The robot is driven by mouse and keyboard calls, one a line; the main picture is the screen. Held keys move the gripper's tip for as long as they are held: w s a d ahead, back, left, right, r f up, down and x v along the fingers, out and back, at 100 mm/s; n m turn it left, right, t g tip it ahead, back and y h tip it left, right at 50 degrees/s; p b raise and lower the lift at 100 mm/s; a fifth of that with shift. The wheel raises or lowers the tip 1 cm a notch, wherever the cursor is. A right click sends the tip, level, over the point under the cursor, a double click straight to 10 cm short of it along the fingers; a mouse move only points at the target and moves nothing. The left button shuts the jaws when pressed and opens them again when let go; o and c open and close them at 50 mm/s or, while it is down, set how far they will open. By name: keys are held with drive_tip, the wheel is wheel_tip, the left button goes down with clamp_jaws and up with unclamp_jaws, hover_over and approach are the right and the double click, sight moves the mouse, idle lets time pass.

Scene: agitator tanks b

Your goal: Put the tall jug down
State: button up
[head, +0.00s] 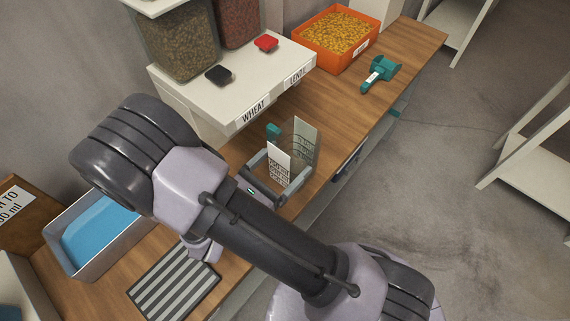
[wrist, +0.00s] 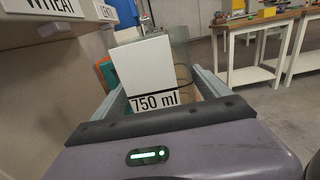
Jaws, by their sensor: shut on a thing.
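The tall jug (head: 305,138) is a clear vessel with white marked panels, in the middle of the head view. In the wrist view the jug (wrist: 150,68) shows a white panel marked "750 ml" between the fingers. My gripper (head: 279,168) is shut on it, with one finger along each side; the fingers also show in the wrist view (wrist: 165,88). The jug looks roughly upright, over or on the wooden counter (head: 345,105). Its base is hidden, so I cannot tell whether it touches the counter. A teal part (head: 273,130) shows beside its far side.
A white shelf marked WHEAT and LENTIL (head: 235,85) bears bins just behind the jug. An orange tub (head: 305,51) and a teal scoop (head: 381,72) are farther right. A striped rack (head: 174,286) and a grey bin with blue inside (head: 64,263) are at lower left.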

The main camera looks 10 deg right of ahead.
drive_tip(key=shift+f, duration=0.1)
drive_tip(key=o, duration=1.9)
drive_tip(key=shift+s+a+r, duration=0.1)
drive_tip(key=shift+a+r, duration=0.1)
drive_tip(key=shift+a, duration=0.05)
drive_tip(key=p+v, duration=0.4)
drive_tip(key=v, duration=0.7)
drive_tip(key=shift+s+a, duration=0.15)
drive_tip(key=shift+a, duration=0.05)
